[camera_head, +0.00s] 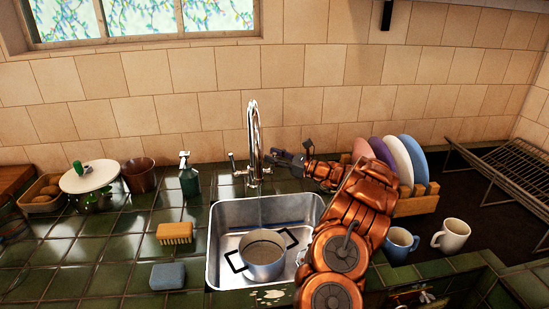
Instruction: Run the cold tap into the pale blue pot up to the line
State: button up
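The pale blue pot (264,262) stands upright in the steel sink (225,216), with a dark handle on each side. Its inside looks greyish; I cannot make out a line or a water level. The chrome tap (253,140) rises behind the sink, its spout arching toward the basin. A small lever (233,161) sticks out on the tap's left. My gripper (273,156) is just right of the tap's body, at about lever height. Any right-hand lever is hidden or too small to tell from my fingers, and I cannot see whether they touch the tap.
A green spray bottle (189,178), a brush (174,233) and a blue sponge (167,276) are left of the sink. A plate rack (418,203), a blue mug (399,246) and a white mug (452,236) are right of my arm. A wire rack (515,171) stands far right.

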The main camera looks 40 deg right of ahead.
notch_tip(320, 180, up, 10)
jog(key=shift+f, duration=0.1)
dwell(0.4)
dwell(7.0)
